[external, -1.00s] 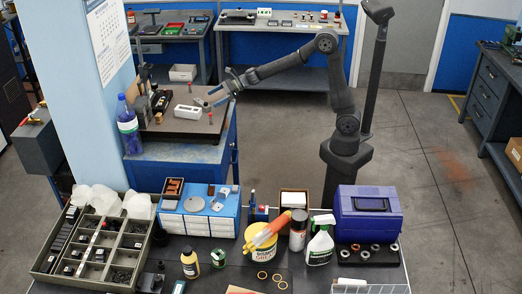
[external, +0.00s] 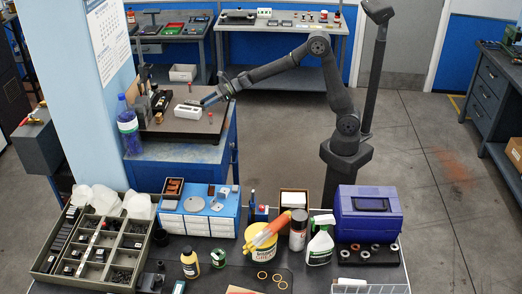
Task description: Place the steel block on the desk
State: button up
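My gripper (external: 207,99) is over the dark-topped blue desk (external: 180,133), low and close to the right end of a white block with dark openings (external: 187,113). The fingers are dark and small in this view, so I cannot tell whether they are open or hold something. I cannot single out the steel block for certain. Small grey metal pieces (external: 223,191) lie on the white-and-blue drawer unit (external: 240,208) in front, beside a grey disc (external: 194,203).
A blue bottle (external: 127,120) stands at the desk's left edge. Small red-topped posts (external: 210,117) stand on the desk. The front bench holds a compartment tray (external: 48,262), a yellow tub (external: 261,242), a spray bottle (external: 320,240) and a purple case (external: 368,222).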

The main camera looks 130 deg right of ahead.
grip_shut()
jog(key=shift+r, duration=0.2)
jog(key=shift+r, duration=0.2)
jog(key=r, duration=0.2)
jog(key=s+r, duration=0.1)
jog(key=r, duration=0.1)
jog(key=shift+d, duration=0.2)
jog(key=s+d+r, duration=0.2)
jog(key=s+r, duration=0.4)
jog(key=s, duration=0.4)
jog(key=shift+d+r, duration=0.15)
jog(key=shift+d, duration=0.25)
